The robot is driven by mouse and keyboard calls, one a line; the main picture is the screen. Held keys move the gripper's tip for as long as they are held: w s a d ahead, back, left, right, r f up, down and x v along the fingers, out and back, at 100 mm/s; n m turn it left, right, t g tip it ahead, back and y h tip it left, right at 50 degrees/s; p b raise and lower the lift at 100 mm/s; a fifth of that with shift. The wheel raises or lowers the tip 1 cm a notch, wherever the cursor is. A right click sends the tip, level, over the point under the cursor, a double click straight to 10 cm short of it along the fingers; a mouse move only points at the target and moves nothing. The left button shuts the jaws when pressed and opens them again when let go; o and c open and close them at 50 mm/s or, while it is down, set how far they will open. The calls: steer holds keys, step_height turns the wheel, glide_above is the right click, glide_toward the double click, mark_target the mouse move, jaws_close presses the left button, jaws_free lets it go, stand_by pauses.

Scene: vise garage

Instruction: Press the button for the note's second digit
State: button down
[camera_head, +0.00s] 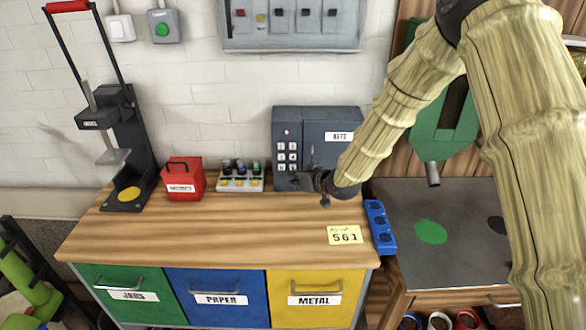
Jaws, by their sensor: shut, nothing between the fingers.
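A yellow note (345,235) lies flat on the wooden bench top, and its large digits read 561. A dark grey key box (325,128) with a white label stands at the back of the bench against the wall. Its left part carries a keypad (286,157) of small pale buttons with a reddish spot above them; the button digits are too small to read surely. My gripper (302,180) comes in from the right, shut and empty, in front of the box's lower part. It is just below and right of the keypad buttons. I cannot tell whether it touches the box.
A bottle rack (240,178), a red box (183,181) and a black lever press (122,145) stand left of the key box. A blue strip (380,228) is at the bench's right edge. The front bench top is mostly clear.

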steer(key=shift+w, duration=0.85)
stand_by(1.5)
steer(key=shift+s, duration=0.85)
steer(key=shift+s, duration=0.1)
steer(key=shift+s, duration=2.45)
